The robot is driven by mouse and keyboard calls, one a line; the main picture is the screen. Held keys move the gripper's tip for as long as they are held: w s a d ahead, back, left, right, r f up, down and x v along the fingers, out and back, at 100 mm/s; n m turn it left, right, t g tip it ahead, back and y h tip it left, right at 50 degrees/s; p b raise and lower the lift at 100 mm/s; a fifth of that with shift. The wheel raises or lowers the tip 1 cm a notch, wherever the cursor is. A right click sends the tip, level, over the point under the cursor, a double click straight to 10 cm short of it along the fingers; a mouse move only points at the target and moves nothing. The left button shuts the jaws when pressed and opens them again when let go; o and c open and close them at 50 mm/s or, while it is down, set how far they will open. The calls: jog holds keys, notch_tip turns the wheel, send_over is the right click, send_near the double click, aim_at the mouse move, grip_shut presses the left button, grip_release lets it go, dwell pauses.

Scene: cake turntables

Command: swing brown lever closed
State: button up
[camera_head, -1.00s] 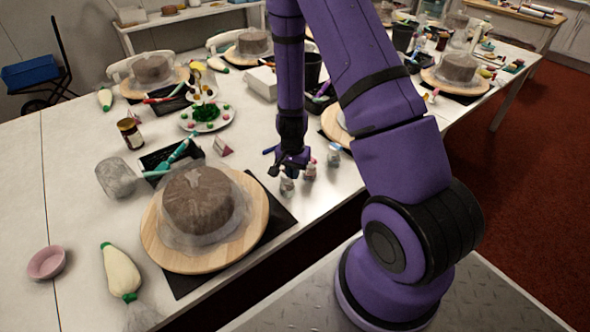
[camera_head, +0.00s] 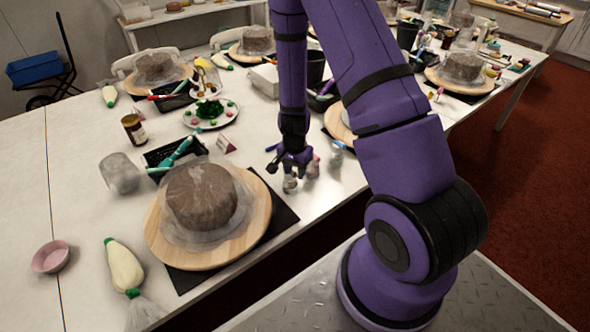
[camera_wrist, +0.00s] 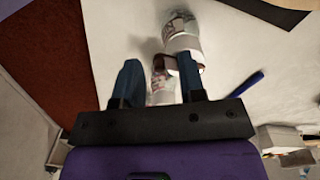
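No brown lever can be made out with certainty. In the wrist view a small brown patch (camera_wrist: 184,62) shows by the right finger, among small whitish jars (camera_wrist: 180,27); I cannot tell what it is. My gripper (camera_head: 287,170) points down over the table, close to the small jars (camera_head: 290,185). In the wrist view my gripper (camera_wrist: 161,72) has its two blue fingers apart. One jar (camera_wrist: 161,88) shows in the gap between them, partly hidden; no grip on it is visible.
A cake (camera_head: 202,195) under clear film stands on a round wooden turntable (camera_head: 250,225) at front left. A blue pen (camera_head: 273,147) lies beside my gripper. A plate of green decorations (camera_head: 211,113), a dark tray (camera_head: 158,157) and a brown jar (camera_head: 133,129) stand behind.

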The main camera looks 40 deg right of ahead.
jog(key=shift+r, duration=0.15)
notch_tip(320, 180, up, 11)
jog(key=shift+f, duration=0.2)
dwell(0.4)
dwell(0.4)
notch_tip(320, 180, up, 11)
jog(key=n+t+y, duration=0.1)
jog(key=n, duration=0.2)
send_over(294, 172)
jog(key=s+a, duration=0.1)
jog(key=a, duration=0.3)
jog(key=s+a+r+n+t, duration=0.2)
jog(key=s+r+n, duration=0.15)
jog(key=r, duration=0.55)
jog(key=s+a+r+n+t+h, duration=0.1)
jog(key=s+r+n, duration=0.5)
jog(key=s+r, duration=0.7)
jog(key=s+a+t, duration=0.1)
jog(key=s, duration=0.3)
jog(key=shift+s+a+r, duration=0.2)
